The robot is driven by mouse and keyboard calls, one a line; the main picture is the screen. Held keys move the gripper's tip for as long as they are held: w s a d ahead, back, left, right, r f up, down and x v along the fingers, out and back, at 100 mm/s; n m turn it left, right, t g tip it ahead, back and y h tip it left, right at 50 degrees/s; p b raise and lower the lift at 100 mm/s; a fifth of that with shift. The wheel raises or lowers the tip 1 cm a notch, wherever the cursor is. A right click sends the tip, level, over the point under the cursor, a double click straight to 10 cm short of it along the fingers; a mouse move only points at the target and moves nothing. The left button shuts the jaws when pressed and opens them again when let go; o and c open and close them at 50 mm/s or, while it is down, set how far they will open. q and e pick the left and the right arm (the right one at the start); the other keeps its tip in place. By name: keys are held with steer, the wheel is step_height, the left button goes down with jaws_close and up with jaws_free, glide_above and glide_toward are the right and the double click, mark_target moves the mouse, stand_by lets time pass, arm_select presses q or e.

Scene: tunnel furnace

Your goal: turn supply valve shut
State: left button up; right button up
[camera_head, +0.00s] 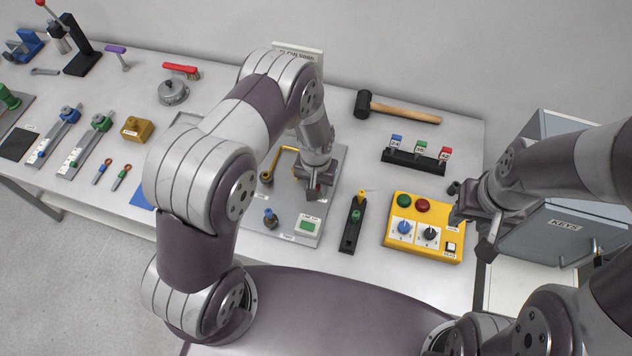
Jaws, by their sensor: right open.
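A grey panel (245,208) lies on the workbench under my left arm. I cannot tell which of these is the supply valve, as the labels are too small to read. My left gripper (314,191) points down over the panel, right of the yellow part, with its jaw gap unclear. My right gripper (476,226) is open and empty at the right edge of the yellow control box (397,247). My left arm hides part of the panel.
A hammer (398,108) and a rack of numbered tags (414,160) lie behind. A grey KEYS cabinet (534,237) stands at right. Several tools and fixtures lie at left.

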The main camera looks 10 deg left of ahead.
arm_select(q)
steer(key=shift+w+d, duration=0.1)
steer(key=shift+d, duration=0.05)
jaws_close()
